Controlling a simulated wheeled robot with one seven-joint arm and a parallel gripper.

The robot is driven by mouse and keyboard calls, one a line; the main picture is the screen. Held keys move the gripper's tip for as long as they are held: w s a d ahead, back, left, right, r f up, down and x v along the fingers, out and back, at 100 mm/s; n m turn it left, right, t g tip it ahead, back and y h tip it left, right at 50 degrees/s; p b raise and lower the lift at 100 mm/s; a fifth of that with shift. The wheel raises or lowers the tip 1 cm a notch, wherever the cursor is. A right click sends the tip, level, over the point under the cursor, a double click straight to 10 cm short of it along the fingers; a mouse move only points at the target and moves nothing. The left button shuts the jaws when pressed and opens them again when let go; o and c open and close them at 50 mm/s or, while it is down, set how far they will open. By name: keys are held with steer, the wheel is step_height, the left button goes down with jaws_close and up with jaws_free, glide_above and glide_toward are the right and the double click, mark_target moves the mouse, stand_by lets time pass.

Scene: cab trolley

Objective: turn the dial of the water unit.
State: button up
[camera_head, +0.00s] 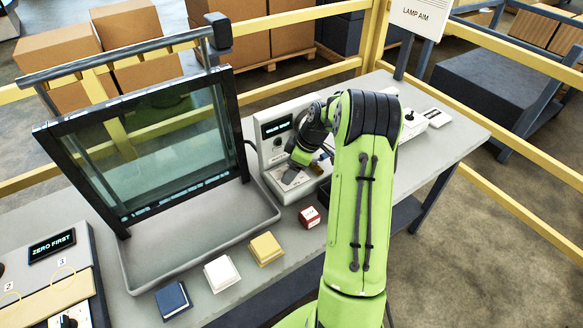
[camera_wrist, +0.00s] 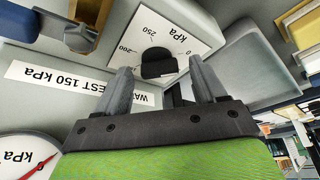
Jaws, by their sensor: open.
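The water unit (camera_head: 263,152) is a grey box with a dark display, standing at the back of the bench behind my arm. In the wrist view its dial (camera_wrist: 157,60) is a black knob on a white kPa scale plate, with 200 and 250 readable. My gripper (camera_wrist: 160,68) is open, with one finger on each side of the knob. I cannot tell whether the fingers touch it. A label ending "EST 150 kPa" (camera_wrist: 45,78) is partly hidden by a finger. A round kPa gauge (camera_wrist: 22,160) with a red needle shows at the lower left.
A dark-framed glass panel (camera_head: 150,140) stands in a grey tray (camera_head: 200,225) left of the unit. Blue, white, yellow and red blocks (camera_head: 266,249) line the front edge. A brass-coloured fitting (camera_wrist: 82,35) sits near the gripper. A white device (camera_head: 415,122) lies to the right.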

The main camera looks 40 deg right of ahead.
steer(key=c, duration=1.1)
steer(key=shift+o, duration=0.2)
steer(key=shift+m, duration=0.3)
steer(key=m+h+b, duration=0.1)
steer(key=m, duration=0.1)
steer(key=m+t+b, duration=0.1)
steer(key=m, duration=0.1)
steer(key=shift+a+m+h, duration=0.15)
steer(key=shift+m+h, duration=0.15)
steer(key=shift+h, duration=0.1)
steer(key=m+h+b, duration=0.1)
steer(key=m, duration=0.1)
steer(key=m+h, duration=0.1)
steer(key=m, duration=0.2)
steer(key=shift+a+b, duration=0.15)
steer(key=shift+b, duration=0.25)
steer(key=m+h, duration=0.1)
steer(key=m, duration=0.2)
steer(key=m+h, duration=0.1)
steer(key=m, duration=0.1)
steer(key=shift+w+a+m+g, duration=0.1)
steer(key=shift+w+m+g, duration=0.05)
steer(key=shift+m+g, duration=0.25)
steer(key=shift+w+m+g+h, duration=0.1)
steer(key=shift+m+g+h, duration=0.2)
steer(key=shift+m, duration=0.85)
steer(key=shift+m+g+h, duration=0.2)
steer(key=shift+m+g, duration=0.2)
steer(key=shift+m, duration=0.75)
